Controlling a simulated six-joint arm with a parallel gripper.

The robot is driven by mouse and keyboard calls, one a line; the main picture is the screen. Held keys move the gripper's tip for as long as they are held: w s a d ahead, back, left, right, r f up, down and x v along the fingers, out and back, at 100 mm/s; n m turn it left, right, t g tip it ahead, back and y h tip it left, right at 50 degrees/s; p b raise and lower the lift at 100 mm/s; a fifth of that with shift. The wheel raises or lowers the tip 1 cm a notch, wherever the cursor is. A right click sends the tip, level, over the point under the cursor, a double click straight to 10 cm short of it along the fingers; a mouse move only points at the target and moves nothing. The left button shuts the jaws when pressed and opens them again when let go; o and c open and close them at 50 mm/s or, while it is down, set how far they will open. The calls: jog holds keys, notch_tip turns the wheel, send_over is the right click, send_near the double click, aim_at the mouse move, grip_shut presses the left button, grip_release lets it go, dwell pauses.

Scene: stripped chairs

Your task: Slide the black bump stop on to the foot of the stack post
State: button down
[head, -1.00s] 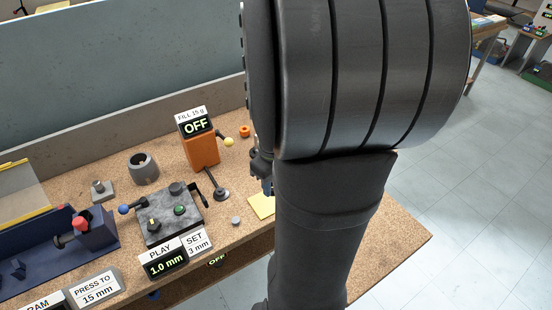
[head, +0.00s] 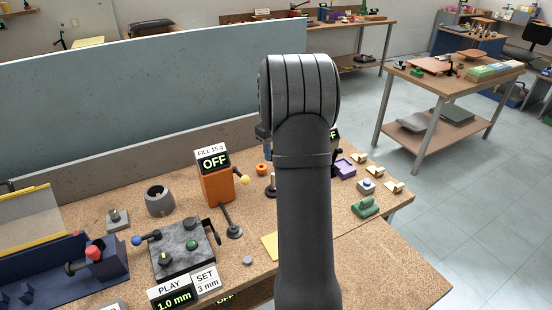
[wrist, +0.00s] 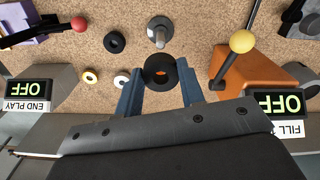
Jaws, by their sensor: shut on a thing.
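My gripper (wrist: 160,92) is shut on the black bump stop (wrist: 149,72), a thick ring, between its blue fingers. My arm hides most of my gripper and the ring there.
A black ring (wrist: 114,42), a cream ring (wrist: 90,76) and a white ring (wrist: 122,78) lie left of the post in the wrist view. An orange FILL stand (head: 217,187) with a yellow-knobbed lever is close by.

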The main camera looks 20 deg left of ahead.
jog(key=shift+f, duration=0.1)
dwell(0.3)
jog(key=shift+f, duration=2.8)
jog(key=shift+f, duration=0.1)
jog(key=shift+f, duration=3.5)
jog(key=c, duration=0.9)
grip_release()
jog(key=shift+o, duration=0.2)
notch_tip(320, 180, up, 17)
jog(key=shift+r, duration=0.15)
